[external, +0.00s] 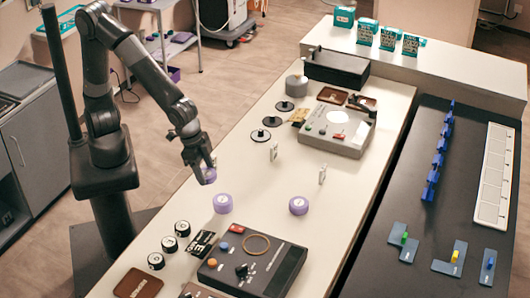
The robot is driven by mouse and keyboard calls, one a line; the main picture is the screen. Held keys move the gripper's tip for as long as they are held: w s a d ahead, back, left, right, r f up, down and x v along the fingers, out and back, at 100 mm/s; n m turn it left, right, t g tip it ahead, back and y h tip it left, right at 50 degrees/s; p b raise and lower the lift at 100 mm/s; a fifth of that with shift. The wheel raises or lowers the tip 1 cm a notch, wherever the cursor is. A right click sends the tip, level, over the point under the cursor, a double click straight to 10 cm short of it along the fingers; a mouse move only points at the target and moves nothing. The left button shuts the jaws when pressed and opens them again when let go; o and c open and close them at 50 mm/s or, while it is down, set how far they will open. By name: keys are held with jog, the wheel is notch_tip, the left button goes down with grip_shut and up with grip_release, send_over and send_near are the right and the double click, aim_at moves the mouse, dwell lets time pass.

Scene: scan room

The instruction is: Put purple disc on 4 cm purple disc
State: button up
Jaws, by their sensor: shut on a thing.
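My gripper (207,176) is shut on a purple disc (210,178) and holds it above the table's left side. A second purple disc (223,204) stands on the white table just below and slightly right of the held one. A third purple disc (298,206) with a pale top stands farther right. The discs on the table look similar in size; I cannot tell which is the 4 cm one. The held disc is partly hidden by the fingers.
A black device with an orange knob (253,262) is at the front. Several black round pieces (168,244) lie left of it. Small upright metal pieces (322,175) stand near the discs. A grey device (337,135) is farther back. White table between the discs is clear.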

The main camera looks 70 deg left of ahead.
aim_at(213, 172)
jog(key=s+d+r, duration=0.2)
jog(key=s+d, duration=0.2)
jog(key=s, duration=0.3)
jog(key=w+a+f, duration=0.1)
jog(key=w+f, duration=0.1)
jog(key=w, duration=0.1)
jog(key=w+f, duration=0.2)
jog(key=w, duration=0.2)
jog(key=w+a+f, duration=0.1)
jog(key=w+f, duration=0.1)
jog(key=w, duration=0.2)
jog(key=shift+a+f, duration=0.3)
jog(key=shift+a, duration=0.05)
jog(key=shift+s+a+x, duration=0.15)
jog(key=shift+x, duration=0.85)
jog(key=shift+s+a+x, duration=0.15)
jog(key=shift+x, duration=0.8)
jog(key=shift+f, duration=0.2)
jog(key=o, duration=1)
jog(key=v, duration=1.2)
jog(key=shift+s+r, duration=0.1)
